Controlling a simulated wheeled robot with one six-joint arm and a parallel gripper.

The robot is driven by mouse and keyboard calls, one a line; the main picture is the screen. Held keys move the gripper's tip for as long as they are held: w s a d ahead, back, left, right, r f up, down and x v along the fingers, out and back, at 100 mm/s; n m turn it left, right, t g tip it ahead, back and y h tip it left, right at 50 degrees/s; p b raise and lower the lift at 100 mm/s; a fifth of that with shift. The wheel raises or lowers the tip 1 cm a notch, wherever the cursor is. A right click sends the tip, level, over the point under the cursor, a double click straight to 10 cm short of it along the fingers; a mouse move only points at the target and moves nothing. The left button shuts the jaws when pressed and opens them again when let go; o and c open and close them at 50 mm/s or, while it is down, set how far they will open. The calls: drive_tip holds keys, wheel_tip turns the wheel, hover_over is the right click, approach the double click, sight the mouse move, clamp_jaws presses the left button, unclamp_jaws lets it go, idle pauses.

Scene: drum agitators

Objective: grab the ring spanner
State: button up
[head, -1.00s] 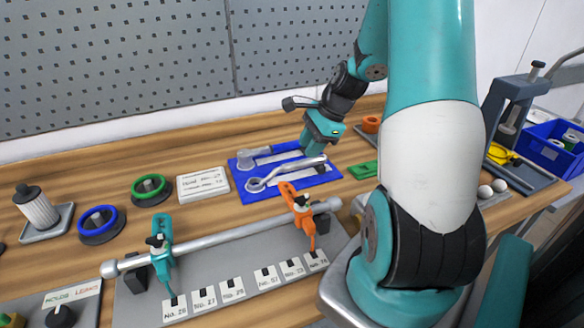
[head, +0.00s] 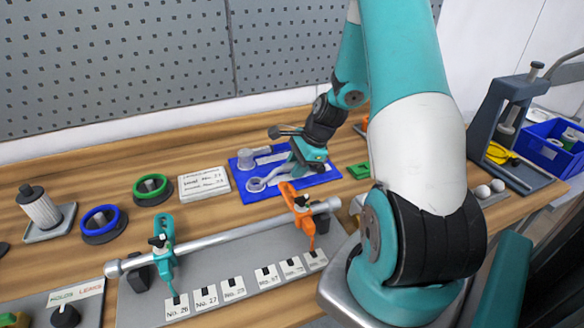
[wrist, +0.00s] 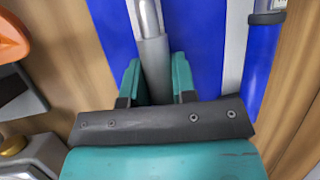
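The ring spanner (head: 257,184) is a silver bar with a ring end, lying on a blue mat (head: 246,198). Its ring shows left of my gripper (head: 296,175), which hides much of the handle in the head view. In the wrist view the grey handle (wrist: 152,48) runs between the two teal fingers of my gripper (wrist: 157,80). The fingers are apart, one on each side of the handle, and look close to it without clearly pressing on it. Whether they touch it cannot be told.
A blue-handled tool (wrist: 262,55) lies beside the spanner on the same mat. A fixture with a long bar, a teal clamp (head: 163,252) and an orange clamp (head: 302,215) stands in front. A green block (head: 359,171) sits to the right.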

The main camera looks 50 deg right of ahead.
clamp_jaws()
drive_tip(key=shift+r, duration=0.1)
